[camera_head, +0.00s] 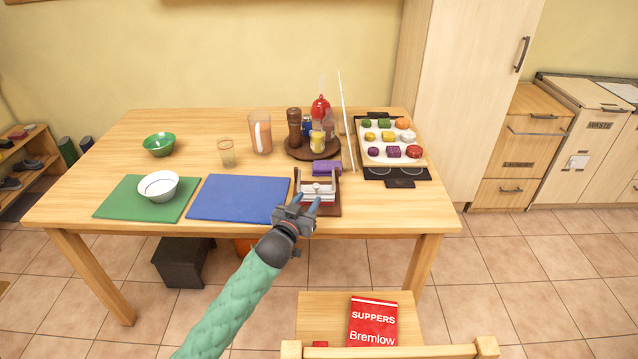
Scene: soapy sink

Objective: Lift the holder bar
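The holder (333,207) stands near the front edge of the table. It has a dark brown base, upright posts and a pale bar (319,187) across it, with white and red layers below that look like napkins. My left gripper (306,201) reaches in from the front and covers the holder's front left part. My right gripper is not in view.
A blue mat (238,198) lies left of the holder, and a green mat (118,203) bears a white bowl (158,186). Behind the holder are a purple block (326,167) and a round tray with bottles. A thin upright panel (346,120) and a food tray (369,152) stand to the right.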

